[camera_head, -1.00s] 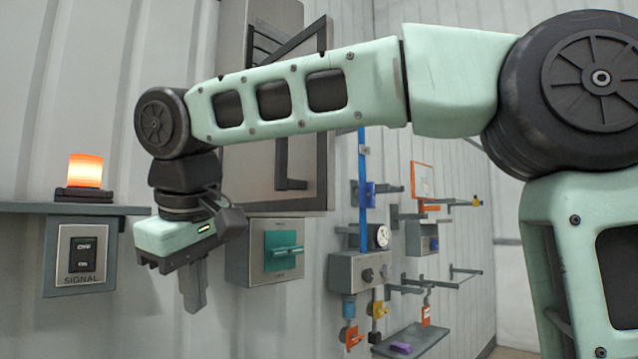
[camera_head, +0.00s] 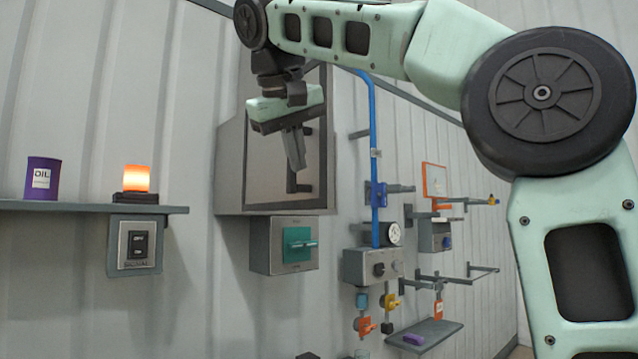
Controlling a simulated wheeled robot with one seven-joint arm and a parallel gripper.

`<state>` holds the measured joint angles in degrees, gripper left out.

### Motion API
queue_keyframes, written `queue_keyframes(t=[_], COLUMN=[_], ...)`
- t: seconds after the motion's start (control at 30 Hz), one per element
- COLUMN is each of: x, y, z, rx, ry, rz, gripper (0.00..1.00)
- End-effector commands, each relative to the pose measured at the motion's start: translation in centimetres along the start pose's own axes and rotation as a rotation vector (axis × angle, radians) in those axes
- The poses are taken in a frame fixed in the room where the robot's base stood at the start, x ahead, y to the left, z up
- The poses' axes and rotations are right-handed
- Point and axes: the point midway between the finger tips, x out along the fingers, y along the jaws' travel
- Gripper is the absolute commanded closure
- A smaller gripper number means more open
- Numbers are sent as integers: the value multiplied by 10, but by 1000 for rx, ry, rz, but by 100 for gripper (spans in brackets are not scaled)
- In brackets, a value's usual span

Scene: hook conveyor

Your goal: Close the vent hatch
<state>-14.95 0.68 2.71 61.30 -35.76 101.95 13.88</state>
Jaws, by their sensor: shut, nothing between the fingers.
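The vent hatch (camera_head: 262,180) is a grey panel with a dark frame and a dark bar handle (camera_head: 291,184), on a grey wall housing (camera_head: 231,165). My arm and gripper cover its upper and middle part, so I cannot tell how far it stands open. My gripper (camera_head: 298,165) points down in front of the panel, fingers together and empty. In the picture its fingertips overlap the handle's upper part; I cannot tell whether they touch it.
A box with a teal switch (camera_head: 298,245) is below the hatch. At left, a shelf (camera_head: 80,207) holds a purple oil can (camera_head: 43,179) and a lit orange beacon (camera_head: 137,179), above a signal switch (camera_head: 138,245). A blue pipe (camera_head: 375,150), valves and hooks are at right.

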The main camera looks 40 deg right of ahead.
Motion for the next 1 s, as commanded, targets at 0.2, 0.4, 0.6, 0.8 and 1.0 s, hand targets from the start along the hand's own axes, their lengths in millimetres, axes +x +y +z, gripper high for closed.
queue_keyframes(t=[0.2, 0.4, 0.6, 0.8, 1.0], x=[42, 56, 64, 65, 65], y=[1, 25, 34, 35, 35], z=[0, -1, -1, 0, 0], rx=[0, 2, -1, -1, -2], ry=[-4, -1, 0, 1, 1], rz=[1, 0, -1, -1, -2], gripper=[100, 100, 100, 100, 100])
